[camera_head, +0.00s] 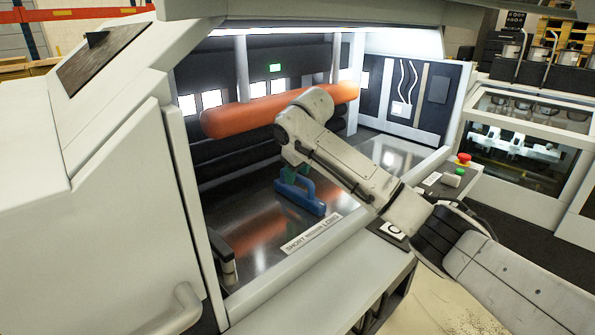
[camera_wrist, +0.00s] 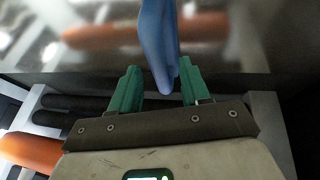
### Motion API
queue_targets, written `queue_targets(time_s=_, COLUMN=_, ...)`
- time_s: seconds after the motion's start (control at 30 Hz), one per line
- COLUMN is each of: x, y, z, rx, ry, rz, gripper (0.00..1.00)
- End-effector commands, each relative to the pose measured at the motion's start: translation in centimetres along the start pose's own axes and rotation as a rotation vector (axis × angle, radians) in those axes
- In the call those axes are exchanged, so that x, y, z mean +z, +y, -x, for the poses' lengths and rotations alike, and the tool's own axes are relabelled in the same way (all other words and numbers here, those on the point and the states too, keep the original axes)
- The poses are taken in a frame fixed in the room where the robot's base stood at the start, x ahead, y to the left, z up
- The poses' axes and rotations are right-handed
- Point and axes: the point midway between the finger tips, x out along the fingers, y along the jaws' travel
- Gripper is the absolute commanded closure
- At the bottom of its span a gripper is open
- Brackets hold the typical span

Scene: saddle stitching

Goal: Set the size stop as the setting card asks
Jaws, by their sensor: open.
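The blue size stop (camera_head: 306,198) stands on the shiny metal bed inside the machine bay, with a raised handle. A scale strip (camera_head: 312,233) reading SHORT and LONG lies along the front edge of the bed. A white setting card (camera_head: 393,230) with a dark mark like a C lies on the front ledge. My gripper (camera_head: 291,175) is at the stop's handle, partly hidden by my arm. In the wrist view, the green fingers (camera_wrist: 160,88) are open with the blue handle (camera_wrist: 157,40) between them. A gap shows at its left; contact at its right is unclear.
An orange roller (camera_head: 240,118) spans the bay above and behind the stop. A post with a red button (camera_head: 464,157) and a green button (camera_head: 460,171) stands at the right. The large white housing (camera_head: 100,200) closes off the left. The bed is clear left of the stop.

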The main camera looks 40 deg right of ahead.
Motion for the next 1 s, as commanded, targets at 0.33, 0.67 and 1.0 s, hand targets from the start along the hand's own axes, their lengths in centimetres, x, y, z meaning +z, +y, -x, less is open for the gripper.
queue_targets(time_s=0.33, x=0.0, y=-0.02, z=0.03, rx=0.0, ry=0.0, rz=0.0, gripper=0.79)
queue_targets(time_s=0.67, x=-0.01, y=-0.02, z=0.04, rx=0.0, ry=0.0, rz=0.0, gripper=1.0)
queue_targets(time_s=1.0, x=-0.03, y=0.02, z=0.06, rx=0.0, ry=0.0, rz=0.0, gripper=1.0)
